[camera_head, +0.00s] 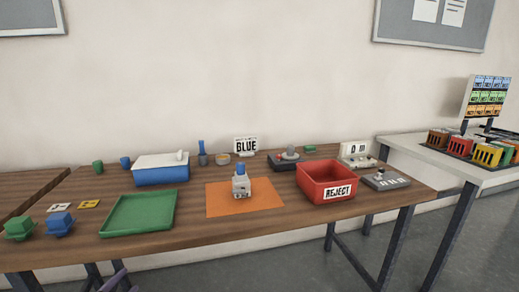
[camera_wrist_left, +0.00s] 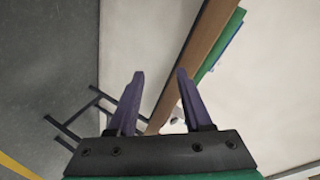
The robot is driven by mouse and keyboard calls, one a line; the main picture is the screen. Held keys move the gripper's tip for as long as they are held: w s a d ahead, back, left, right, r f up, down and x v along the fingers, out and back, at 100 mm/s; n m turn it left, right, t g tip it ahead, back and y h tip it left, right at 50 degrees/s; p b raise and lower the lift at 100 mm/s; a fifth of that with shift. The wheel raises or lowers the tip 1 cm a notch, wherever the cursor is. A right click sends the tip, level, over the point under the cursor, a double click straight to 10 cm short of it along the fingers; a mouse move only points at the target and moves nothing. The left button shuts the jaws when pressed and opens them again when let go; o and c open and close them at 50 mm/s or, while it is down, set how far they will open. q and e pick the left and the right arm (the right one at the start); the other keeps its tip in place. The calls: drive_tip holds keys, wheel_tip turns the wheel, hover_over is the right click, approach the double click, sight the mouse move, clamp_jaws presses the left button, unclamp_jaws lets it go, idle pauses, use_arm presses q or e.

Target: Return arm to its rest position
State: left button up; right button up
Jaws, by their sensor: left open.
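My left gripper (camera_wrist_left: 160,75) shows in the left wrist view with its two purple fingers apart and nothing between them. In the head view only a purple bit of the left gripper (camera_head: 115,279) shows at the bottom edge, in front of the wooden table (camera_head: 250,238) and below its front edge. It is apart from everything on the table. The wrist view shows the table edge (camera_wrist_left: 205,45) running aslant beyond the fingers. My right gripper is in neither view.
The table holds a green tray (camera_head: 140,213), a blue box (camera_head: 161,175) with a white lid, an orange mat (camera_head: 217,207) with a small grey device (camera_head: 241,188), and a red REJECT bin (camera_head: 312,185). A white table (camera_head: 425,160) with coloured boxes stands at right.

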use_arm(q)
drive_tip(key=s+d+f+n+g+h, duration=0.1)
drive_tip(key=s+d+f+n+g, duration=0.4)
drive_tip(key=s+f, duration=0.25)
drive_tip(key=s+d+f+n+g, duration=0.5)
drive_tip(key=s+f+g, duration=0.15)
drive_tip(key=s, duration=0.25)
wheel_tip(320, 180, down, 18)
drive_tip(key=s+p, duration=0.3)
drive_tip(key=p, duration=0.3)
drive_tip(key=s+a+f+p, duration=0.1)
drive_tip(key=s+a+f, duration=0.1)
drive_tip(key=s+f, duration=0.3)
drive_tip(key=s+a+f+g+p, duration=0.1)
drive_tip(key=s+f, duration=0.4)
drive_tip(key=s, duration=0.6)
drive_tip(key=shift+a+m+p, duration=0.3)
drive_tip(key=shift+a+p, duration=0.15)
drive_tip(key=shift+p, duration=0.3)
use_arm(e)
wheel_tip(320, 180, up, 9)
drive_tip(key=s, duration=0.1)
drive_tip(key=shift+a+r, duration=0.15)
use_arm(q)
drive_tip(key=shift+s+g, duration=0.1)
drive_tip(key=shift+g, duration=0.15)
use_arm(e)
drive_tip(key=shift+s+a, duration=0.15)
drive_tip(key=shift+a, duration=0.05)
